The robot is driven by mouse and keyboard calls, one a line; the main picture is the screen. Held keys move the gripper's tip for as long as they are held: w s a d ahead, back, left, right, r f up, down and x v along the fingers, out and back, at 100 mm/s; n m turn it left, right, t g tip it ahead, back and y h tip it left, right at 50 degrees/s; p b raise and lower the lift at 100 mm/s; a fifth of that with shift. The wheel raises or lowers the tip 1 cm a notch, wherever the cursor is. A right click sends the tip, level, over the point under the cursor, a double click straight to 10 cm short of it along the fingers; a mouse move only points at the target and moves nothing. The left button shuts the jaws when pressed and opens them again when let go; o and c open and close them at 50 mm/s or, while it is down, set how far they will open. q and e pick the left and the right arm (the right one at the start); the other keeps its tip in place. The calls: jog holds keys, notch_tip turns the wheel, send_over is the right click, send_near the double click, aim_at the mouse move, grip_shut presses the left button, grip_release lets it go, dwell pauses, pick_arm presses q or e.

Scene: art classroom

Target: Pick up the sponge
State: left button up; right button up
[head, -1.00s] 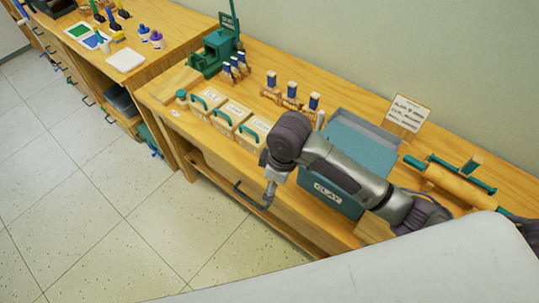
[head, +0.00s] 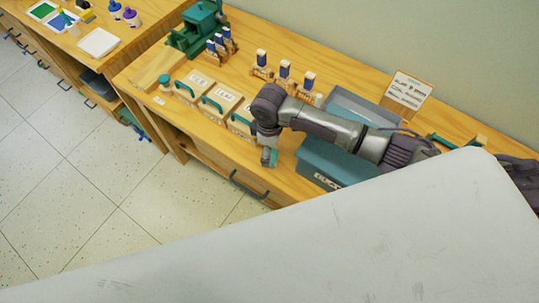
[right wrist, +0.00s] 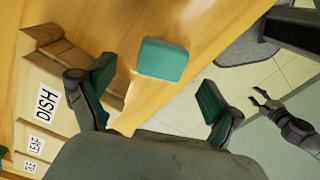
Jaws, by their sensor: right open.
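The sponge, a teal block with rounded corners (right wrist: 164,60), lies on the wooden table near its edge in the right wrist view. It is ahead of my right gripper (right wrist: 157,100), whose fingers are open and apart with nothing between them. In the head view my right gripper (head: 268,157) points down at the table's front edge, right of the labelled boxes. I cannot make out the sponge there. My left gripper (right wrist: 261,97) shows small at the right of the right wrist view, open and empty over the floor side.
Pale labelled boxes with teal handles (head: 218,102) stand left of my right arm. A teal-grey clay bin (head: 325,163) is just right of it. Wooden stands with blue-topped tools (head: 284,72) are behind. Tiled floor (head: 90,180) lies open in front.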

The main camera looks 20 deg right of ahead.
jog(key=shift+s+f+p, duration=0.2)
jog(key=shift+f+p, duration=0.2)
jog(key=shift+f, duration=0.85)
jog(key=shift+w+f, duration=0.1)
jog(key=shift+f, duration=0.85)
jog(key=c, duration=0.6)
jog(key=shift+c, duration=2)
pick_arm(q)
jog(key=shift+s+b, duration=0.3)
jog(key=shift+b, duration=0.3)
pick_arm(e)
notch_tip(320, 180, up, 10)
jog(key=shift+r, duration=0.1)
